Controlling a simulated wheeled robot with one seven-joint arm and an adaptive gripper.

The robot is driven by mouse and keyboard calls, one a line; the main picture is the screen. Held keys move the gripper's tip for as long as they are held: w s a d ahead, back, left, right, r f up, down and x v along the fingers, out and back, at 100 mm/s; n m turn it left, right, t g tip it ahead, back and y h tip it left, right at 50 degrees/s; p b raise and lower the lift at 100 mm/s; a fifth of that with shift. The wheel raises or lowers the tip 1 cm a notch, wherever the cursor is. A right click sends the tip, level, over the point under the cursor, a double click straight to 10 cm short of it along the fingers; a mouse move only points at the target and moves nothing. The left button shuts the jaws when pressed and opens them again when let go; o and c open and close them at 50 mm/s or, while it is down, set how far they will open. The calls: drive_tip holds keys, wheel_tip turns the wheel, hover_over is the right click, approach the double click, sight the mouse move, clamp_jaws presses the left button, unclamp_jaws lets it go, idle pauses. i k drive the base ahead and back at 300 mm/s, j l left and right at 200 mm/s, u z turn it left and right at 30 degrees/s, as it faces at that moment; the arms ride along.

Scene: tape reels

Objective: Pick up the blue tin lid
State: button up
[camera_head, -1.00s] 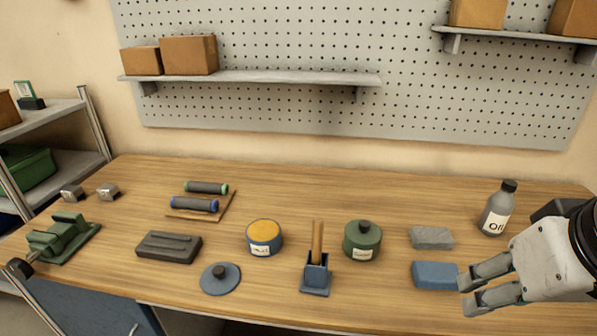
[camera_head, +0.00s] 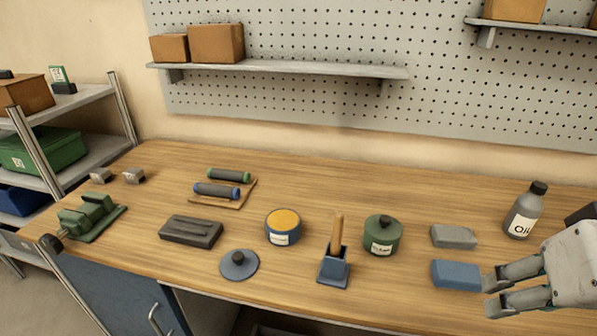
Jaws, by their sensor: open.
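The blue tin lid (camera_head: 239,267) is a flat round blue-grey disc with a dark knob on top. It lies flat near the front edge of the wooden workbench, left of centre. A blue tin (camera_head: 283,228) with a yellow-orange top stands just behind and right of it. My gripper (camera_head: 488,293) is at the lower right, open and empty, with its fingers pointing left. It is far to the right of the lid, beside a blue block. Nothing hides the lid.
A blue holder with a wooden handle (camera_head: 334,267) and a green lidded tin (camera_head: 382,237) stand between my gripper and the lid. Grey (camera_head: 454,237) and blue (camera_head: 456,275) blocks and an oil bottle (camera_head: 524,212) are near my gripper. A dark grey block (camera_head: 191,232) lies left of the lid.

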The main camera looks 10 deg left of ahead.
sight(238, 265)
drive_tip(key=i+u, duration=0.1)
drive_tip(key=u, duration=0.3)
drive_tip(key=i+u, duration=0.1)
drive_tip(key=u, duration=0.25)
drive_tip(key=i+u, duration=0.1)
drive_tip(key=u, duration=0.3)
